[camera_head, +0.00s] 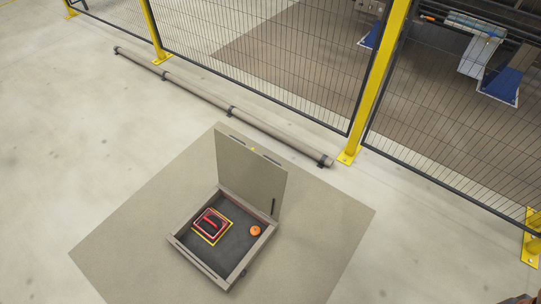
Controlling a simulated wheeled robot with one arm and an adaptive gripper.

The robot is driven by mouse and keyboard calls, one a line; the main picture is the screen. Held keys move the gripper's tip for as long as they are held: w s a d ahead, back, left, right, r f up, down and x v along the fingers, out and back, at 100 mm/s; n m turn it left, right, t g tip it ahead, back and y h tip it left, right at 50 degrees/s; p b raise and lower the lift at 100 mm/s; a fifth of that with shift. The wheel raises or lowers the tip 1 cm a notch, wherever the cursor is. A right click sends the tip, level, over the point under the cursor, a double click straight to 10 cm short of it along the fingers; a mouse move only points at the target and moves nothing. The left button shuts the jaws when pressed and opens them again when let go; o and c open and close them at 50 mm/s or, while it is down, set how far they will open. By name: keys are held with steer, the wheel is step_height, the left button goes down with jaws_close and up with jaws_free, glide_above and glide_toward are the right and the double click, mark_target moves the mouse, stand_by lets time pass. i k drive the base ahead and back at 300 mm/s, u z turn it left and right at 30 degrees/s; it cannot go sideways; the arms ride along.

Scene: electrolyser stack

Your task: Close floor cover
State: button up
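The floor cover (250,176) is a flat grey-beige lid. It stands raised, close to upright, along the back edge of a shallow square floor box (201,262). A small yellow mark shows at its top edge, and a short dark bar (273,207) is near its lower right. The box is open, with a dark inside. A red and black item with a yellow border (211,226) and a small orange round thing (255,230) lie in it. My gripper is not in view.
The box sits in a beige square floor area (130,248). Behind it, a long grey pipe (200,92) runs along the floor before a mesh fence with yellow posts (378,85). Machinery (480,50) stands beyond the fence. The floor at left is clear.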

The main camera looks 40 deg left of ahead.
mark_target(260, 181)
steer(key=i, duration=1.55)
steer(key=u, duration=1.7)
steer(key=i, duration=2.15)
steer(key=u, duration=3)
